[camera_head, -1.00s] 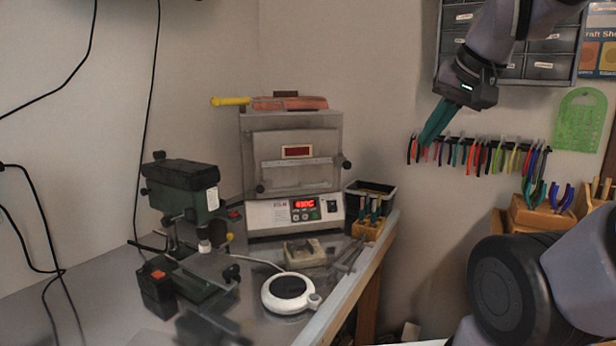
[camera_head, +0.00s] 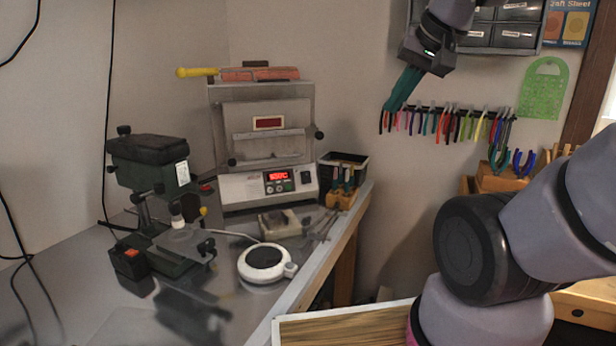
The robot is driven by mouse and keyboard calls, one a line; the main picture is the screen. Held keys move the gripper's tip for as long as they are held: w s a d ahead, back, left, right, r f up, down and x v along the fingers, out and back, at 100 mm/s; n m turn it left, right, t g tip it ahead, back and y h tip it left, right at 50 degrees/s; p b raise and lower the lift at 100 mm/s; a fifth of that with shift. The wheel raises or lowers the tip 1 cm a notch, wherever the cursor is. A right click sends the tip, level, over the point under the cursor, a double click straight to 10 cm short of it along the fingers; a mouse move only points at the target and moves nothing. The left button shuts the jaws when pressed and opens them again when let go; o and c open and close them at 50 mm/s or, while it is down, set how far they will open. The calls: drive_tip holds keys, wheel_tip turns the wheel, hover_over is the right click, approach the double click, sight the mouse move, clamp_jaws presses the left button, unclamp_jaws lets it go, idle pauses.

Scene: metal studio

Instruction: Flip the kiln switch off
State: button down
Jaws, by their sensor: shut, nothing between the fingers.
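The kiln (camera_head: 268,133) stands at the back of the metal bench, a grey box with a front door and red bricks on top. Its white control panel (camera_head: 240,190) has a lit red display (camera_head: 278,176) and several small buttons. A small black rocker switch (camera_head: 305,177) sits at the right end of the panel; its position is too small to tell. My gripper (camera_head: 392,107) is shut and empty, its teal fingers pointing down. It appears in the picture up and right of the kiln, in front of the wall with the pliers rack, and touches nothing I can see.
A dark green drill press (camera_head: 152,170) stands left of the kiln. A white round hot plate (camera_head: 263,262) lies in front. A black bin (camera_head: 343,161) and a wooden tool block (camera_head: 341,199) stand right of the kiln. The bench (camera_head: 70,290) is partly clear at front left.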

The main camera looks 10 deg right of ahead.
drive_tip(key=w+a+f+m, duration=0.2)
drive_tip(key=w+f+m, duration=0.1)
drive_tip(key=w+f, duration=0.4)
drive_tip(key=w+a+f+m+t, duration=0.1)
drive_tip(key=w+a+f+m, duration=0.2)
drive_tip(key=w+f, duration=0.4)
drive_tip(key=w+a+f+m+t, duration=0.1)
drive_tip(key=w+f+m, duration=0.4)
drive_tip(key=w, duration=0.9)
wheel_tip(320, 180, down, 2)
drive_tip(key=shift+w+a+f, duration=0.15)
drive_tip(key=shift+w+a, duration=0.2)
drive_tip(key=shift+a, duration=0.45)
approach(307, 175)
drive_tip(key=x, duration=0.5)
drive_tip(key=shift+a+f, duration=0.1)
drive_tip(key=shift+f, duration=0.35)
drive_tip(key=shift+w+f, duration=0.15)
drive_tip(key=shift+w, duration=0.3)
